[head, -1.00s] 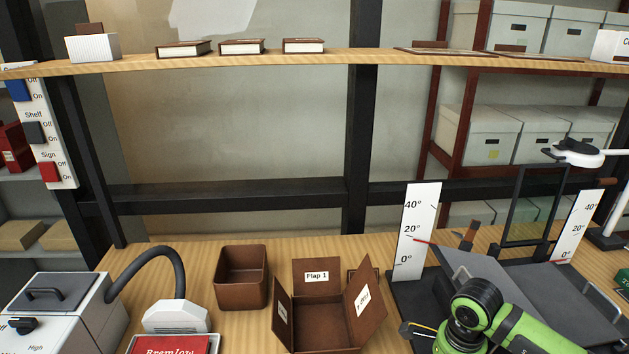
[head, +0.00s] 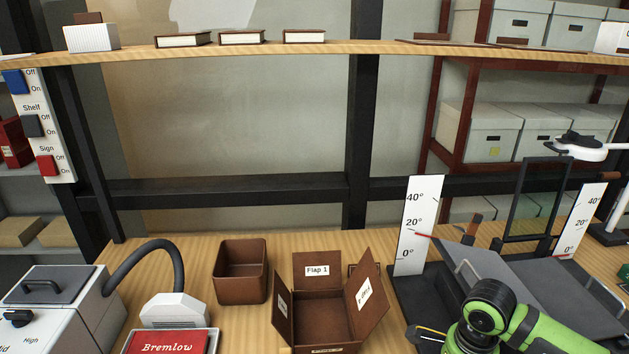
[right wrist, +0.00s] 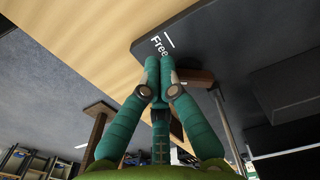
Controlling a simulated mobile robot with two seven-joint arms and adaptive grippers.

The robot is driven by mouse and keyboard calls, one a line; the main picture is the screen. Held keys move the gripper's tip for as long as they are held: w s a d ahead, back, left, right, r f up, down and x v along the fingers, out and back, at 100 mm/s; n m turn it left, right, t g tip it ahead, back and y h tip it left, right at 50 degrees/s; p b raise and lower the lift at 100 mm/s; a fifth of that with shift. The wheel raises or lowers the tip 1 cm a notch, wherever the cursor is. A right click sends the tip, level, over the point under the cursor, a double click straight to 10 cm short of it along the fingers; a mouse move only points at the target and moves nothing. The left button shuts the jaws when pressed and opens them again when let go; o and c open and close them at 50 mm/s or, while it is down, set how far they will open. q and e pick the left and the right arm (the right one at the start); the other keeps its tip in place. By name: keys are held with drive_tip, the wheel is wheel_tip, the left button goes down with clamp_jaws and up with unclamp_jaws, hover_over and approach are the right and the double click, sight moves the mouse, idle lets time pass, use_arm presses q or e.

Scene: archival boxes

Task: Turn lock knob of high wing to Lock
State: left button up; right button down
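The book cradle has two grey wings. The left wing (head: 490,264) tilts higher, and a red pointer shows beside its degree scale (head: 416,226), a little under 20°. The right wing (head: 575,268) lies lower, beside a second scale (head: 578,222). My right arm covers the front of the cradle in the head view. In the right wrist view my right gripper (right wrist: 160,64) has its teal fingers together at the tips, beside the printed word Free (right wrist: 160,45) on a dark base. A brown knob or lever (right wrist: 195,76) is right by the fingertips, partly hidden; contact is unclear. My left gripper is out of view.
An open brown box (head: 322,316) with labelled flaps and a smaller brown box (head: 241,272) stand left of the cradle. A white machine with a hose (head: 60,298) and a red Bremlow book (head: 168,342) are at the left. A shelf (head: 330,53) runs above.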

idle(0.4)
drive_tip(key=shift+s+a, duration=0.15)
drive_tip(key=shift+a, duration=0.1)
wheel_tip(320, 180, up, 6)
drive_tip(key=p, duration=0.3)
idle(0.3)
